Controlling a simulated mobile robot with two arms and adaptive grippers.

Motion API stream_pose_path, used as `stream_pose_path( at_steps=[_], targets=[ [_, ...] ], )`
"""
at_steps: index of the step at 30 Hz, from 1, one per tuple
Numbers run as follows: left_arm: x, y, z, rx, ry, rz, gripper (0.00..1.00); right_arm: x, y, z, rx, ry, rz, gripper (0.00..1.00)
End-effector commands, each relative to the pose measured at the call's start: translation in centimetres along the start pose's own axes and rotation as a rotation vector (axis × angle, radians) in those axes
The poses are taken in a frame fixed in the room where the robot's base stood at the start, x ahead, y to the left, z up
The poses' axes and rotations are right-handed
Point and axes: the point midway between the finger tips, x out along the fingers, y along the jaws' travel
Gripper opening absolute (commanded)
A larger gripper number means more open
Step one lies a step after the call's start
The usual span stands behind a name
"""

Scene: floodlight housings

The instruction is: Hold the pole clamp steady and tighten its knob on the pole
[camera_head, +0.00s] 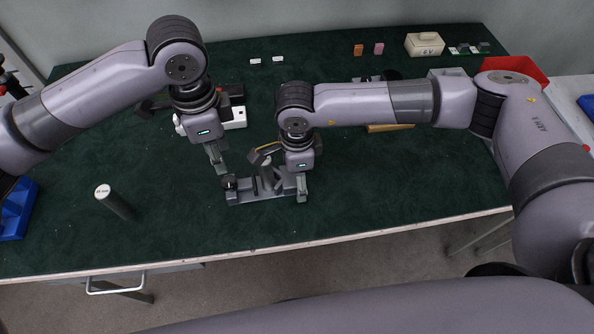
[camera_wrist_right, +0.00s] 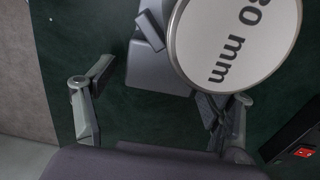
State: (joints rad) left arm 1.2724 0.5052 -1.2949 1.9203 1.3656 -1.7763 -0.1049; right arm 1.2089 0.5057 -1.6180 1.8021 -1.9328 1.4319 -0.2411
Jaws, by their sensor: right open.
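A short grey pole (camera_head: 266,176) stands upright on a grey base (camera_head: 262,194) near the table's front edge. In the right wrist view its pale top (camera_wrist_right: 235,42), marked "30 mm", fills the upper right, with a grey block (camera_wrist_right: 155,65) beside it. A dark knob-like part (camera_head: 230,182) is at the base's left end; I cannot tell clearly where the clamp ends and the base begins. My right gripper (camera_head: 288,186) is open just right of the pole; its spread fingers also show in the right wrist view (camera_wrist_right: 160,105). My left gripper (camera_head: 222,172) points down by the knob-like part; whether it touches is unclear.
A loose dark pole (camera_head: 118,207) with a marked pale top stands at left. A blue bin (camera_head: 15,212) is at the left edge. A white box (camera_head: 235,118) lies behind my left gripper. A cream box (camera_head: 425,44) and red bin (camera_head: 520,72) are at back right.

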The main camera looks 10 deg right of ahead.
Motion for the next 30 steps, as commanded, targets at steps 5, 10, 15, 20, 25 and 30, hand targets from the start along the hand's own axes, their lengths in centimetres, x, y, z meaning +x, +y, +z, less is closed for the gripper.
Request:
stream_pose_path(
  at_steps=[5, 10, 15, 20, 25, 30],
  targets=[
    [0.0, 0.0, 0.0, 0.0, 0.0, 0.0, 0.33, -0.03, 0.0, 0.02, 0.0, 0.0, 0.0, 0.66],
    [0.0, 0.0, 0.0, 0.0, 0.0, 0.0, 0.33, -0.05, 0.0, 0.02, 0.0, 0.0, 0.0, 0.55],
    [0.0, 0.0, 0.0, 0.0, 0.0, 0.0, 0.33, -0.06, -0.01, 0.02, 0.0, 0.0, 0.0, 0.43],
    [0.0, 0.0, 0.0, 0.0, 0.0, 0.0, 0.33, -0.06, -0.02, 0.02, 0.0, 0.0, -0.001, 0.33],
    [0.0, 0.0, 0.0, 0.0, 0.0, 0.0, 0.33, -0.06, -0.02, 0.02, 0.0, 0.0, -0.001, 0.21],
    [0.0, 0.0, 0.0, 0.0, 0.0, 0.0, 0.33, -0.06, -0.03, 0.02, 0.0, 0.0, -0.001, 0.57]
  ],
)
